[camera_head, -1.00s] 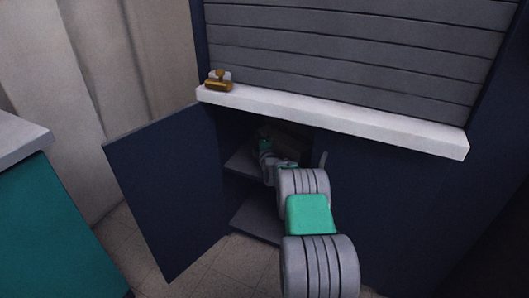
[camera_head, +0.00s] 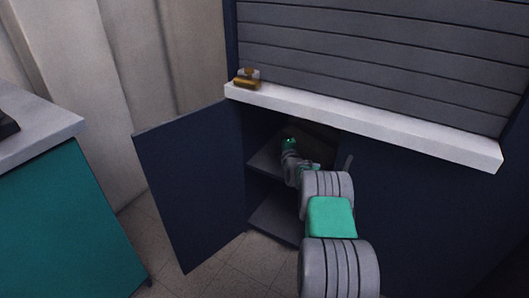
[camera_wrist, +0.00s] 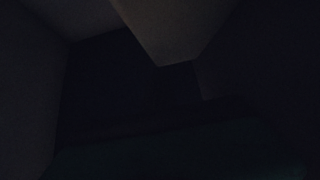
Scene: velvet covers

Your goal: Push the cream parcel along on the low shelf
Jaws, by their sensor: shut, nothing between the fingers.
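My gripper (camera_head: 289,145) is at the end of my arm, inside the open cupboard, above the upper of its two shelves (camera_head: 264,162). It is small and dark there, and its fingertips cannot be made out. A dim brownish block (camera_head: 322,142) lies behind and to the right of it and may be the cream parcel in shadow. The wrist view is very dark. A pale angular shape (camera_wrist: 175,28) comes down from its top edge. I cannot tell whether it is the parcel, or whether the gripper touches anything.
The cupboard door (camera_head: 190,185) stands open to the left. A white ledge (camera_head: 360,122) runs above the opening, with a brass-coloured object (camera_head: 247,79) at its left end. A teal counter (camera_head: 70,220) stands at the left. A lower shelf (camera_head: 277,218) shows bare.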

